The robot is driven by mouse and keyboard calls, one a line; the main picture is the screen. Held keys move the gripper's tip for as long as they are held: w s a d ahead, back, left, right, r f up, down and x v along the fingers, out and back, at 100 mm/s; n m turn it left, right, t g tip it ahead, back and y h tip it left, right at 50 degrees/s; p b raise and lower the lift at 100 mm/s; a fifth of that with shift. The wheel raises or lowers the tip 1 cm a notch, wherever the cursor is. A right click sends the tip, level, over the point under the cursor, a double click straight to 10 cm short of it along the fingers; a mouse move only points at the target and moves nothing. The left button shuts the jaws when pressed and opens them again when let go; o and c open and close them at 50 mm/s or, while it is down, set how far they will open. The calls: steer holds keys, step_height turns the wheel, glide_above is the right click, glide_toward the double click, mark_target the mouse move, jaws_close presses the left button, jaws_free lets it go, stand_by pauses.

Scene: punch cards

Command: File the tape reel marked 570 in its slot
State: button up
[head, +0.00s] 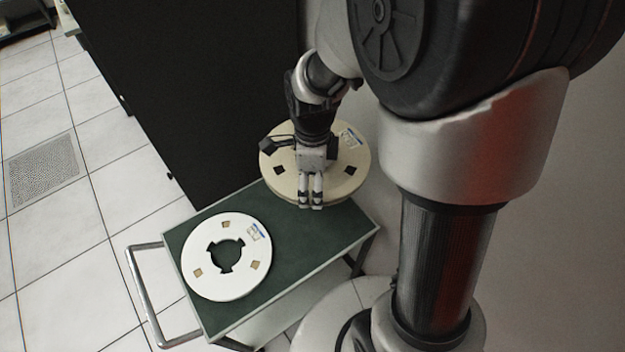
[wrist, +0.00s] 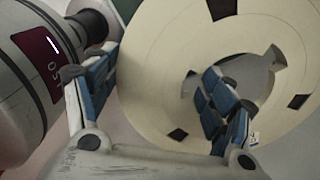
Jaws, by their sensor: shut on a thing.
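A cream tape reel (head: 343,176) with a small blue-and-white label is at my gripper (head: 311,203), over the far end of the cart. In the wrist view my gripper (wrist: 158,98) is shut on this cream reel (wrist: 170,50), with one finger outside its rim and the other by its centre hole. A second, white reel (head: 197,245) lies flat on the near part of the cart and also has a label. The numbers on both labels are too small to read. No slot is clearly visible.
The cart (head: 305,235) has a green top and a metal handle (head: 142,295) at its left end. A tall black cabinet (head: 205,90) stands behind it. Tiled floor (head: 105,170) is open at the left. Some green top is bare between the reels.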

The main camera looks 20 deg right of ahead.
steer(key=shift+r+p, duration=2)
steer(key=shift+r, duration=0.8)
steer(key=shift+f, duration=0.1)
